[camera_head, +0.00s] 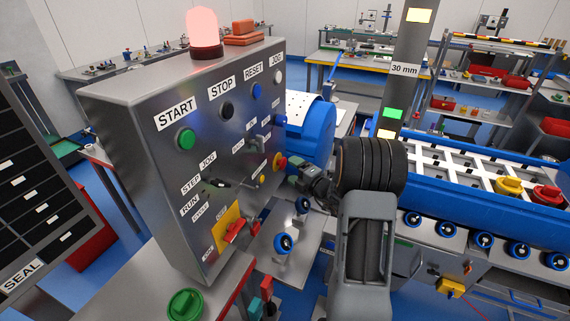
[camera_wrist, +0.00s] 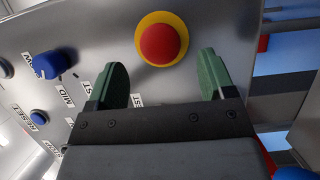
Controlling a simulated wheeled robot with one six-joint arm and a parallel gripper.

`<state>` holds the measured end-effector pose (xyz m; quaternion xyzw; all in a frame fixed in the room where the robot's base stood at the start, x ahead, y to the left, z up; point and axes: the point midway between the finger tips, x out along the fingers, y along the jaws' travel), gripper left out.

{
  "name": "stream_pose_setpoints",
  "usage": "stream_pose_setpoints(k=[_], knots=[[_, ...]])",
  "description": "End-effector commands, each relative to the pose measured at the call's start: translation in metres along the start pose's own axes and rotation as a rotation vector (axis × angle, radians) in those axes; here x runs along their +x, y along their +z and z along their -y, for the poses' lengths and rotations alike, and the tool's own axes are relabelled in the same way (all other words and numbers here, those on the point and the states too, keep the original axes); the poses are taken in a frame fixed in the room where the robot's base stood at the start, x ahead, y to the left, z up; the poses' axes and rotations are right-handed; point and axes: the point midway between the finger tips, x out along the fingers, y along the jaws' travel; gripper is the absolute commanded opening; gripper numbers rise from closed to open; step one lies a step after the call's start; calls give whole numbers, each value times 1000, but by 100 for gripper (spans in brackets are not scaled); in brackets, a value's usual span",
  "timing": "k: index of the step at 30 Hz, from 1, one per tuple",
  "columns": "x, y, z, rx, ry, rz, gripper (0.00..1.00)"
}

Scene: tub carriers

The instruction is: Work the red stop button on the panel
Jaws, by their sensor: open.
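The red mushroom button on its yellow ring (camera_head: 280,163) sits at the right edge of the grey control panel (camera_head: 150,130). In the wrist view the red button (camera_wrist: 160,44) lies straight ahead, a little beyond the fingertips and between their lines. My gripper (camera_head: 297,172) is close in front of the button, just to its right in the head view. In the wrist view my gripper (camera_wrist: 164,80) is open, with its two green fingers apart and nothing between them. The fingers do not appear to touch the button.
A blue knob (camera_wrist: 55,63) and blue push button (camera_wrist: 39,117) lie left of the fingers in the wrist view. The panel also has a green START button (camera_head: 185,139), a black STOP button (camera_head: 227,110) and a red switch handle (camera_head: 234,229). A blue drum (camera_head: 310,132) stands behind.

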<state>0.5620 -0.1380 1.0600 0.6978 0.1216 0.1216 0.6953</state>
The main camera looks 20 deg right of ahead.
Motion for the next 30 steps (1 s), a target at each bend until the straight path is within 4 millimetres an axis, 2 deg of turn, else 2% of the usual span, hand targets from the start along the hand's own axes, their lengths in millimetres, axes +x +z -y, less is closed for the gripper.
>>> stream_pose_setpoints(k=[3, 9, 22, 30], knots=[[19, -1, -2, -2, 1, -4, 76], [40, -2, -1, -3, 0, -5, 76], [48, -2, 0, -3, 0, -4, 76], [48, -2, 0, -4, 0, -4, 51]])
